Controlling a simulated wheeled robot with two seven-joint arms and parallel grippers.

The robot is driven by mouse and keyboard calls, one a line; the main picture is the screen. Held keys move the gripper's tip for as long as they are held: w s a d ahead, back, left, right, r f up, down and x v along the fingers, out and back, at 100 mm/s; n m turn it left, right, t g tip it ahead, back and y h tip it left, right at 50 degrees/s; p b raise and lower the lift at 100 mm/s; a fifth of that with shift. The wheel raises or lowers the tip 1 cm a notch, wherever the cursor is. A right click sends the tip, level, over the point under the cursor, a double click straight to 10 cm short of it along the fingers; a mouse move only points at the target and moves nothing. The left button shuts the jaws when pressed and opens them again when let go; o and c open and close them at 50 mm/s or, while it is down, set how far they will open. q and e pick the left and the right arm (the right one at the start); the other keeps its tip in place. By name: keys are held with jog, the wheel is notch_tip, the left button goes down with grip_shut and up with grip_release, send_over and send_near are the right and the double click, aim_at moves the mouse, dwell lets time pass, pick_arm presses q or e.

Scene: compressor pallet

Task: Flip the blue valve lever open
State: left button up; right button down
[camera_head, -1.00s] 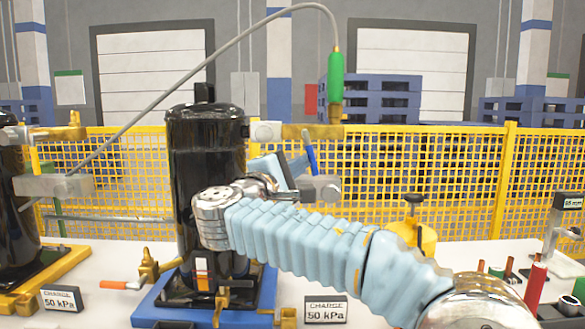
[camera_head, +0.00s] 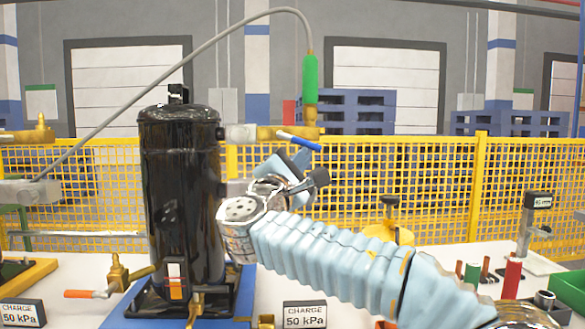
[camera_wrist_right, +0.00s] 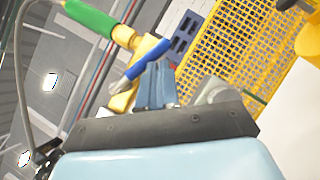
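The blue valve lever (camera_head: 298,141) sits on a brass valve (camera_head: 270,132) at the upper right of the black compressor (camera_head: 180,200). It lies nearly along the valve body, sloping slightly down to the right. A hose with a green sleeve (camera_head: 311,78) rises from the valve's end. My right gripper (camera_head: 303,160) is just below the lever. In the right wrist view, its blue-grey fingers (camera_wrist_right: 157,80) are together, with nothing seen between them. Their tips are close beside the lever (camera_wrist_right: 145,62); I cannot tell whether they touch. My left gripper is not in view.
A lower brass valve with an orange handle (camera_head: 90,293) stands left of the compressor's base. Charge signs (camera_head: 304,315) stand in front. A yellow knobbed tool (camera_head: 390,225) and a red cylinder (camera_head: 512,278) stand on the right. A yellow mesh fence (camera_head: 430,185) runs behind.

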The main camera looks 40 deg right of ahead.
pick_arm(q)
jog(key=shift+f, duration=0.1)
pick_arm(e)
jog(key=shift+s+d+r, duration=0.3)
jog(key=shift+d+r, duration=0.25)
jog(key=shift+r, duration=0.05)
jog(key=shift+d+r, duration=0.1)
jog(key=shift+r, duration=0.05)
dwell(0.3)
pick_arm(q)
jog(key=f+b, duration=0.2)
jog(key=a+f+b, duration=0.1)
jog(key=b, duration=0.1)
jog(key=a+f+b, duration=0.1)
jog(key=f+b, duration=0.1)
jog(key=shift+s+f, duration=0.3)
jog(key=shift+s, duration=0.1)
pick_arm(e)
jog(key=s+a+f, duration=0.5)
jog(key=s+f, duration=0.2)
jog(key=f, duration=0.2)
jog(key=shift+s+f, duration=0.25)
jog(key=shift+s, duration=0.1)
